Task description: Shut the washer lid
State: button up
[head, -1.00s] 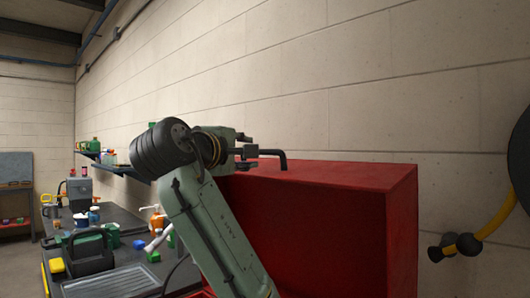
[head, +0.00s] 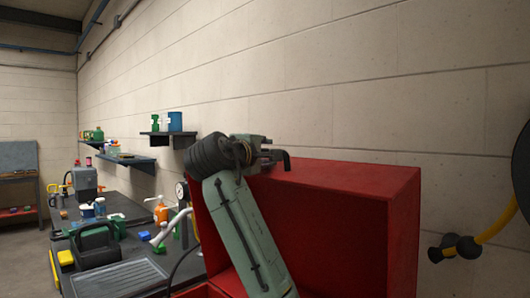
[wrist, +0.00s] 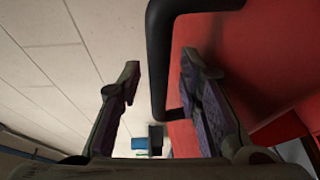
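The washer lid (head: 335,225) is a large red box-like cover, standing raised in the head view. A red part of the washer (head: 228,283) shows low beneath it, mostly hidden by my arm. A black bent handle (head: 286,158) sticks up at the lid's top edge, left of its middle. My gripper (head: 264,157) is at that handle. In the wrist view my gripper (wrist: 160,82) is open, its two fingers apart, and the black handle (wrist: 157,55) runs between the fingertips in the picture. I cannot tell whether it touches either finger. The red lid (wrist: 255,50) fills the right side there.
A dark workbench (head: 130,215) on the left holds bottles, a black-handled case (head: 95,247) and a ridged tray (head: 118,277). Wall shelves (head: 127,160) hang behind it. A yellow hose (head: 495,228) is on the right wall. The block wall stands close behind the lid.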

grip_shut()
dwell(0.7)
